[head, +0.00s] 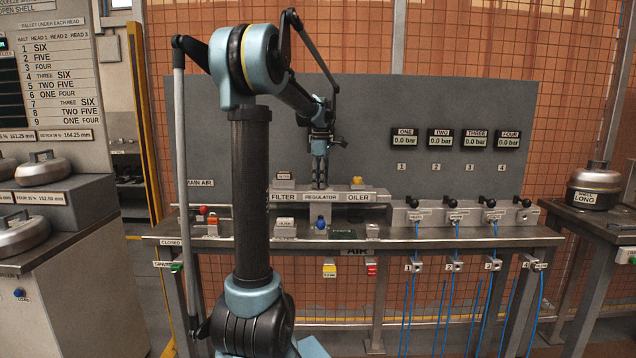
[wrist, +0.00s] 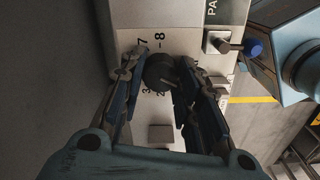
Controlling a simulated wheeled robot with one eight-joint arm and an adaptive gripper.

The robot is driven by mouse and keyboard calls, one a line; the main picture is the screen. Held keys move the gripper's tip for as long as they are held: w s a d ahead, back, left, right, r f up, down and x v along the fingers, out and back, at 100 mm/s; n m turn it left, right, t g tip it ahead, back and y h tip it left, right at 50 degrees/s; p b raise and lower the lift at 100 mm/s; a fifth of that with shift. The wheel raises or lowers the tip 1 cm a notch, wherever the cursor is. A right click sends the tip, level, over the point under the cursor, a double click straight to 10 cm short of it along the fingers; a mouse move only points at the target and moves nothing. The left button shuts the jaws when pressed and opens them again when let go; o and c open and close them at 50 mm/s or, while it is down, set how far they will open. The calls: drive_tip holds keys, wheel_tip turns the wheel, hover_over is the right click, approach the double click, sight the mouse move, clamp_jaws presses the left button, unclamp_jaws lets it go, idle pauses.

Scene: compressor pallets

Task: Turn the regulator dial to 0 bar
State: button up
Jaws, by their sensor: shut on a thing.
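The regulator dial (wrist: 160,70) is a dark round knob on a pale plate in the wrist view. Numbers show around it, among them 7, 8, 3 and 2; its pointer and the 0 mark cannot be made out. My gripper (wrist: 160,84) has one finger on each side of the dial and is shut on it. In the head view my gripper (head: 320,184) points down just above the plate labelled REGULATOR (head: 321,197), and hides the dial there.
FILTER (head: 283,197) and OILER (head: 358,197) labels flank the regulator. Four-way readouts ONE (head: 405,139) to FOUR (head: 508,139) all show 0.0 bar. Black-handled valves (head: 451,203) line the bench (head: 500,236) at right. A blue knob (wrist: 254,47) sits near the gripper.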

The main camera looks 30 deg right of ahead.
drive_tip(key=shift+d, duration=0.2)
drive_tip(key=o, duration=1.1)
wheel_tip(320, 180, up, 12)
drive_tip(key=shift+a+f, duration=0.1)
